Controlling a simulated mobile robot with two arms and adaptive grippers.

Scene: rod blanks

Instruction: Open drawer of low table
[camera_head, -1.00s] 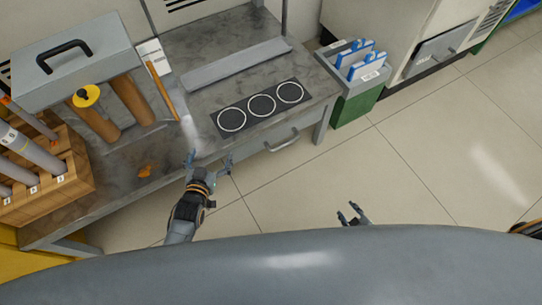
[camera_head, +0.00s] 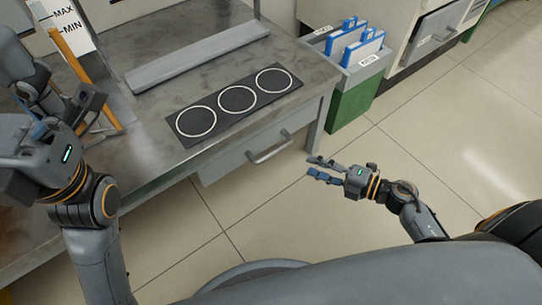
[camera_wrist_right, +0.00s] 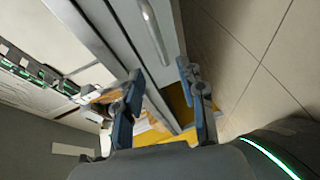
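The low table (camera_head: 215,55) has a grey metal drawer (camera_head: 222,164) under its top, and the drawer looks shut. Its bar handle (camera_head: 270,149) is on the front; it also shows in the right wrist view (camera_wrist_right: 153,32), beyond the fingers. My right gripper (camera_head: 314,168) is open and empty over the floor, to the right of the handle and apart from it. Its two spread fingers show in the right wrist view (camera_wrist_right: 158,75). My left gripper (camera_head: 70,105) is raised at the left edge, over the table; its fingers are not clear.
Three white rings on a dark plate (camera_head: 237,98) and a long grey bar (camera_head: 195,55) lie on the table. A green bin (camera_head: 352,104) with blue-and-white items stands right of the table. A grey cabinet drawer (camera_head: 437,35) is behind it. The floor before the drawer is clear.

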